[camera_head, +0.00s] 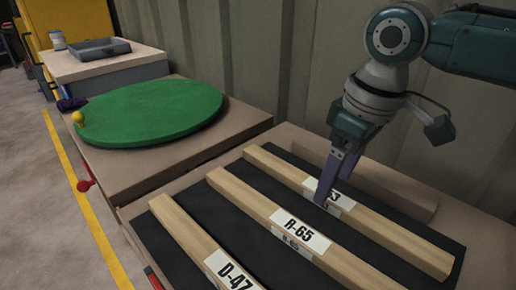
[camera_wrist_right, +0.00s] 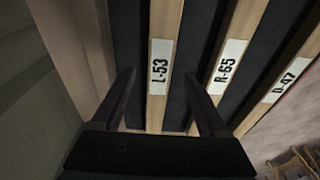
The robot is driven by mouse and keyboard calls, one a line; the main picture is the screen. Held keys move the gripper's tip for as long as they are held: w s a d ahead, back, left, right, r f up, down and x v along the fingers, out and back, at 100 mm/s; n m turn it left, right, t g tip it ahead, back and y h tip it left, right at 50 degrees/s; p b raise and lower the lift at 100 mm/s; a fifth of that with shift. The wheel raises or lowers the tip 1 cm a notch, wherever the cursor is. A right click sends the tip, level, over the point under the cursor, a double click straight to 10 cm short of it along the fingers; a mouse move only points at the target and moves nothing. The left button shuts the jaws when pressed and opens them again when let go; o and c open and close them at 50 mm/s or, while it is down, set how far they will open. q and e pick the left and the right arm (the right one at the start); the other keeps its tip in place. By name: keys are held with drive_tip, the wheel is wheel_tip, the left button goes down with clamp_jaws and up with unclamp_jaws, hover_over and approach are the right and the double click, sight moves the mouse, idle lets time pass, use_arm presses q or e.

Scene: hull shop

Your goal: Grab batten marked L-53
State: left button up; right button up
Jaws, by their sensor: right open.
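The batten marked L-53 (camera_head: 400,236) is a light wooden bar, the farthest of three on a dark mat (camera_head: 235,215) in the head view. Its white label is partly hidden there by my right gripper (camera_head: 327,203). In the right wrist view the L-53 batten (camera_wrist_right: 158,90) lies between the two open fingers of the right gripper (camera_wrist_right: 160,100). The fingers appear to be above it; I cannot tell whether they touch it. The batten marked R-65 (camera_head: 240,196) lies in the middle and the one marked D-47 (camera_head: 183,232) is nearest. My left gripper is not in view.
A green round board (camera_head: 150,112) with a yellow ball (camera_head: 77,117) lies on the bench to the left. A grey tray (camera_head: 100,50) and a small jar (camera_head: 57,40) stand farther back. A corrugated wall (camera_head: 250,50) rises close behind the battens.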

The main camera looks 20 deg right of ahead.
drive_tip(key=f, duration=0.3)
drive_tip(key=shift+w+a+b, duration=0.15)
drive_tip(key=shift+w+b, duration=0.05)
drive_tip(key=shift+b, duration=0.2)
drive_tip(key=shift+r, duration=0.1)
clamp_jaws()
